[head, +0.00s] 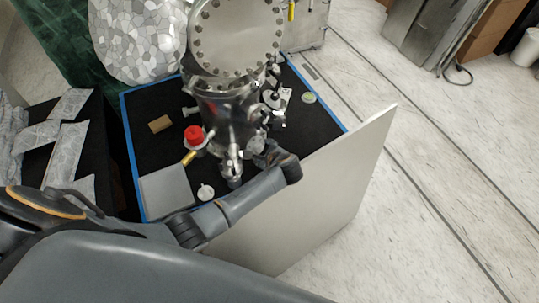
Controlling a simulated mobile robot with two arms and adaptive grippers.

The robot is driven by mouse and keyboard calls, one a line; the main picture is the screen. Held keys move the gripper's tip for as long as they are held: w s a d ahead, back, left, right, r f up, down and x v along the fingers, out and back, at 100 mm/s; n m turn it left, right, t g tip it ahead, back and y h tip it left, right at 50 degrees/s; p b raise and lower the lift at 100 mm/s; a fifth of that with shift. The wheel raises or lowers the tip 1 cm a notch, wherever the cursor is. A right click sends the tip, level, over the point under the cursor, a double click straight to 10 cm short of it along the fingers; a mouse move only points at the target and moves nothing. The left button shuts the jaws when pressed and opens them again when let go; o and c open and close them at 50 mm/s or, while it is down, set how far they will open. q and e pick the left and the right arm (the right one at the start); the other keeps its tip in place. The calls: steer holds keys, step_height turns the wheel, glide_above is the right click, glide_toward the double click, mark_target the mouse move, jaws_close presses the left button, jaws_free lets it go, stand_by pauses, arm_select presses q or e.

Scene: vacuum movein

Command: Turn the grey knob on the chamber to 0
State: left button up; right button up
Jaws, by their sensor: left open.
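The metal chamber (228,115) stands on the dark tabletop, with a large round bolted flange (238,38) on top. My left gripper (262,148) is open beside the lower right side of the chamber, close to its small metal fittings (232,165). My dark wrist hides part of the view there. I cannot clearly make out the grey knob or its marking; it is hidden or too small to tell from the other metal fittings. I cannot tell whether the fingers touch anything. My right gripper is out of view.
A red knob (194,134) sits left of the chamber. A tan block (159,124) and a grey box (166,191) lie on the blue-edged table (131,150). A foil-wrapped vessel (137,40) stands behind. A pale panel (330,190) borders the table at right.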

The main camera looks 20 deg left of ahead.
arm_select(q)
steer(key=v, duration=0.8)
steer(key=shift+s+d+r, duration=0.2)
steer(key=shift+r, duration=0.05)
steer(key=shift+w, duration=0.1)
